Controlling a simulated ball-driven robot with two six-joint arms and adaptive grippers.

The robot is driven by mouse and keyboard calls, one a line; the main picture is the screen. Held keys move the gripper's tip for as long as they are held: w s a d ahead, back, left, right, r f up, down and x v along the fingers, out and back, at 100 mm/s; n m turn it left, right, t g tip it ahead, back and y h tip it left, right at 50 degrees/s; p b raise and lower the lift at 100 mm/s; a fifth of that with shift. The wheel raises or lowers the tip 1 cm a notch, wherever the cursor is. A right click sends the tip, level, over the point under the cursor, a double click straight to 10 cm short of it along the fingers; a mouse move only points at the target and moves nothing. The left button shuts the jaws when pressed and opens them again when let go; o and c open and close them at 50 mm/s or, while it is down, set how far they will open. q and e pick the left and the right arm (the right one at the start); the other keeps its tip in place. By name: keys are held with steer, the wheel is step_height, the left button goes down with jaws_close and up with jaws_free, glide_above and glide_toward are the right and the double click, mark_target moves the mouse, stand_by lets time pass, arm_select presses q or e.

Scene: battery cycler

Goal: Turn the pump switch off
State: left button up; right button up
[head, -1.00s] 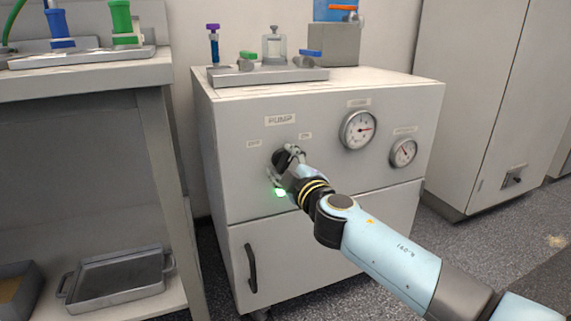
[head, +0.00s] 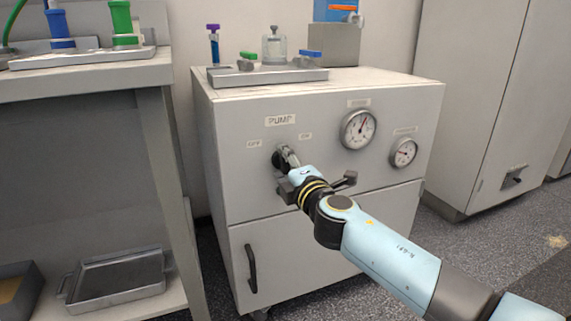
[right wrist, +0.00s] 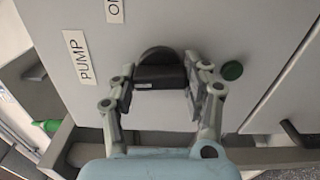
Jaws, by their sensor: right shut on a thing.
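The pump switch is a black rotary knob (head: 279,158) on the front of the grey cabinet, below the PUMP label (head: 280,120) and between the OFF label (head: 254,144) and the ON label (head: 305,135). My right gripper (head: 287,158) is at the knob and partly covers it. In the right wrist view, its two fingers (right wrist: 159,88) are closed on either side of the black knob (right wrist: 158,58). The green lamp (right wrist: 232,70) beside the knob looks dark there; my gripper hides it in the head view. My left gripper is not in view.
Two round gauges, a larger one (head: 359,130) and a smaller one (head: 403,152), sit right of the knob. A tray (head: 270,78) with small bottles stands on the cabinet. A bench (head: 90,82) is at the left. The cabinet door has a black handle (head: 250,268).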

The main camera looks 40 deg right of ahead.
steer(key=shift+f+n, duration=0.1)
steer(key=shift+n, duration=1.9)
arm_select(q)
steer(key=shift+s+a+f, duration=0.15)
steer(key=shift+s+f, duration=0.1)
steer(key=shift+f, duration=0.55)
arm_select(e)
steer(key=shift+n, duration=0.3)
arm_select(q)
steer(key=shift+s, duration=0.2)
arm_select(e)
steer(key=o, duration=1.2)
steer(key=v, duration=1.2)
